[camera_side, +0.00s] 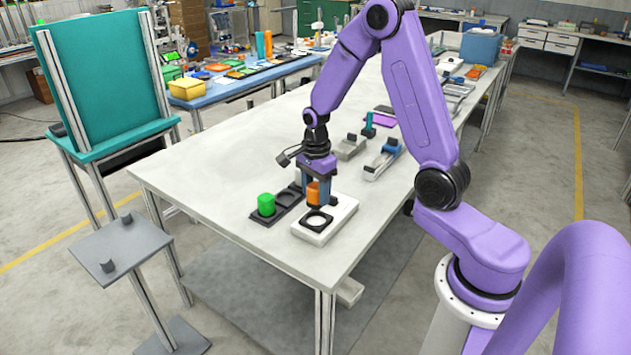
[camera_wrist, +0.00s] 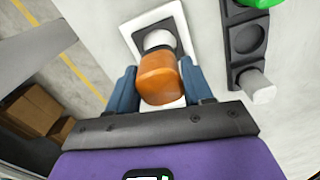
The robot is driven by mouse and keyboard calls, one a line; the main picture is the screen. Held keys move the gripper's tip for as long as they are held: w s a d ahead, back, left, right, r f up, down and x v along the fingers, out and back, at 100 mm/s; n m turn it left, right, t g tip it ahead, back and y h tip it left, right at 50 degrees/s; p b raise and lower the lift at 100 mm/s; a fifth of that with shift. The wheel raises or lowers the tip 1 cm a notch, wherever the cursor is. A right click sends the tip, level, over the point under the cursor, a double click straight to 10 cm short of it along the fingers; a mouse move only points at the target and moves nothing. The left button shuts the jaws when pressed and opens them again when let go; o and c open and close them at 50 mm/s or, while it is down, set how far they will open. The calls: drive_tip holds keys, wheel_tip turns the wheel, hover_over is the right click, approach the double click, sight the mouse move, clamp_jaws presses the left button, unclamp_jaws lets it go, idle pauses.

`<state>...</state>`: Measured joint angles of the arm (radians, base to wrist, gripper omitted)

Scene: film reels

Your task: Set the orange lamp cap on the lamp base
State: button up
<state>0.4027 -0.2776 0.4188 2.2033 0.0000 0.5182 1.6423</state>
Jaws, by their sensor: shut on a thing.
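The orange lamp cap (camera_side: 313,194) is held between the blue fingers of my gripper (camera_side: 315,190). In the wrist view the cap (camera_wrist: 158,76) sits between both fingers (camera_wrist: 159,88) and looks upright in the side view. The lamp base (camera_side: 341,217) is a white square block with a dark ring around a pale round centre. In the side view the cap is above the base and toward its far side, apart from the ring. In the wrist view the cap hides the near part of the base (camera_wrist: 128,31).
A dark tray (camera_side: 262,219) with round recesses lies left of the base and holds a green cap (camera_side: 266,204). The wrist view shows a white cylinder (camera_wrist: 262,92) at the tray's near end. Grey fixtures (camera_side: 384,160) stand farther back. The table's left part is clear.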

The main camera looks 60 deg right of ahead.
sight(316, 186)
drive_tip(key=shift+f, duration=2.45)
drive_tip(key=shift+f, duration=0.6)
drive_tip(key=o, duration=0.8)
drive_tip(key=shift+c, duration=0.2)
drive_tip(key=shift+r, duration=0.1)
drive_tip(key=shift+r, duration=5.4)
drive_tip(key=shift+a, duration=0.1)
